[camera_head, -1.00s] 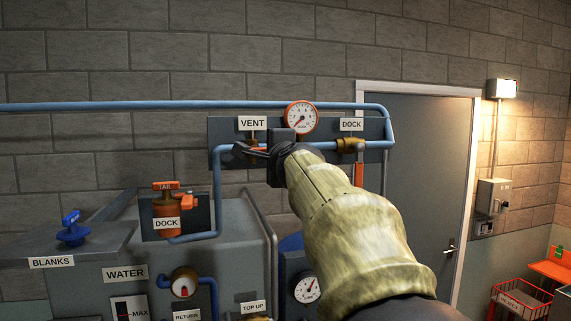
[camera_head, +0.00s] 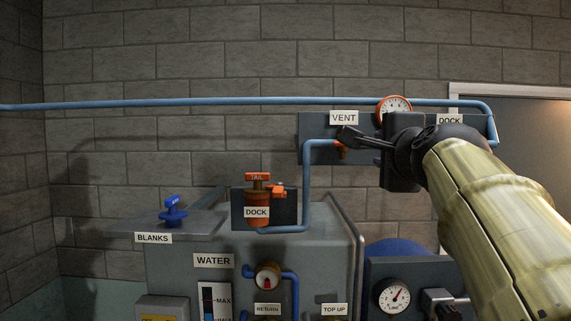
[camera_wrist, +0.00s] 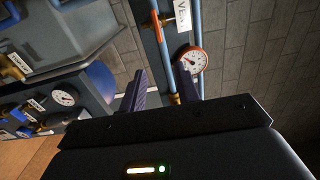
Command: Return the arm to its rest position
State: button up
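My gripper (camera_head: 350,137) is raised at the upper right of the head view, in front of the wall panel with the VENT label (camera_head: 344,118). Its fingers point left and overlap the panel just below that label, by a brown-orange vent fitting (camera_head: 341,153). Contact cannot be told. In the wrist view my two dark fingers (camera_wrist: 162,90) stand apart with nothing held between them. The wrist view also shows the blue pipe (camera_wrist: 162,50) beyond the fingers. My arm and gripper hide much of the DOCK side of the panel.
A round red-rimmed gauge (camera_head: 394,106) sits above my gripper. A long blue pipe (camera_head: 200,102) runs along the wall. Below left stand a grey WATER tank (camera_head: 200,245), a blue-handled blank (camera_head: 172,212) and an orange TAIL fitting (camera_head: 257,205). A line gauge (camera_head: 393,296) is lower right.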

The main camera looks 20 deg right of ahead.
jog(key=shift+s+a+f+b, duration=0.1)
jog(key=shift+s+a+b, duration=0.05)
jog(key=shift+s+b, duration=0.15)
dwell(0.4)
jog(key=w+a+f+n+g+y, duration=0.1)
jog(key=w+a+f+n+g, duration=0.15)
jog(key=f, duration=0.75)
jog(key=w+a+f+n+g+y+b, duration=0.1)
jog(key=w+f+n+g, duration=0.15)
jog(key=f, duration=0.85)
jog(key=w+a+f+n+g+y, duration=0.15)
jog(key=f+n, duration=0.25)
jog(key=f, duration=0.6)
jog(key=s+a+f+n+g, duration=0.2)
jog(key=s+a+f+n, duration=0.1)
jog(key=f, duration=0.6)
jog(key=s+a+f+n+g+y+b, duration=0.1)
jog(key=s+a+f+n+g, duration=0.2)
jog(key=s+f, duration=0.4)
jog(key=s+a+f+n+g, duration=0.3)
jog(key=s+a+f+n, duration=0.1)
jog(key=f, duration=0.8)
jog(key=shift+s+a+f+n+b, duration=0.15)
jog(key=shift+s+f+n+b, duration=0.2)
jog(key=shift+s+n, duration=0.65)
